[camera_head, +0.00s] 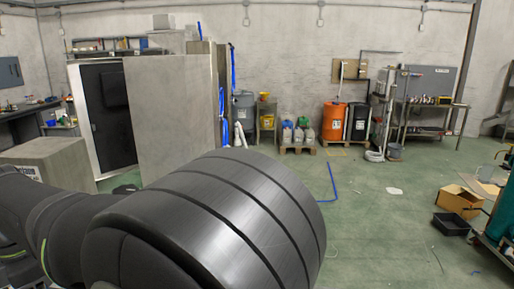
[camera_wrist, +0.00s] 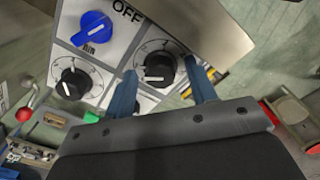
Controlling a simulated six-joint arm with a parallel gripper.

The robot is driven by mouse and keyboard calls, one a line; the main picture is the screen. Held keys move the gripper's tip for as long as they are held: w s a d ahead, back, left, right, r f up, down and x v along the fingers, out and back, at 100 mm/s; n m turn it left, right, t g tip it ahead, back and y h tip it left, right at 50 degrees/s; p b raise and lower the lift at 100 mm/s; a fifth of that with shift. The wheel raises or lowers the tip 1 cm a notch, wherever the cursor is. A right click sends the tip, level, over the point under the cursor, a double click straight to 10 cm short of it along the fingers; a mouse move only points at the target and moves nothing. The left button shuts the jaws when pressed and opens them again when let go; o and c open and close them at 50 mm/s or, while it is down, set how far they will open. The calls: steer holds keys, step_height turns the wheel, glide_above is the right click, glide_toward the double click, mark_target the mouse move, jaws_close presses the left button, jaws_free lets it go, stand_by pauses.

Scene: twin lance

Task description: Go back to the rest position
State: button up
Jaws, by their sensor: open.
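My gripper (camera_wrist: 160,68) shows in the wrist view with its two blue fingers apart and open. A black dial knob (camera_wrist: 159,65) on a light control panel (camera_wrist: 118,56) appears between the fingertips; whether a finger touches it I cannot tell. The panel also carries a blue knob (camera_wrist: 95,27) near the label "OFF" and a second black knob (camera_wrist: 73,83) at lower left. In the head view my dark arm links fill the lower left and centre, and my gripper does not show there.
A grey metal plate (camera_wrist: 200,25) lies close beyond the fingers. A red-ball lever (camera_wrist: 23,114) is at left. In the head view, an open cardboard box (camera_head: 459,200) and a black crate (camera_head: 451,224) sit on the right of the green floor (camera_head: 385,215), mostly clear in the middle.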

step_height(320, 180, up, 17)
step_height(320, 180, down, 18)
steer(key=shift+r, duration=0.2)
steer(key=shift+r+m, duration=0.25)
steer(key=shift+m, duration=0.55)
steer(key=m, duration=0.6)
steer(key=shift+m, duration=0.4)
steer(key=m, duration=0.4)
steer(key=shift+m, duration=0.3)
steer(key=m, duration=0.4)
steer(key=shift+s, duration=0.1)
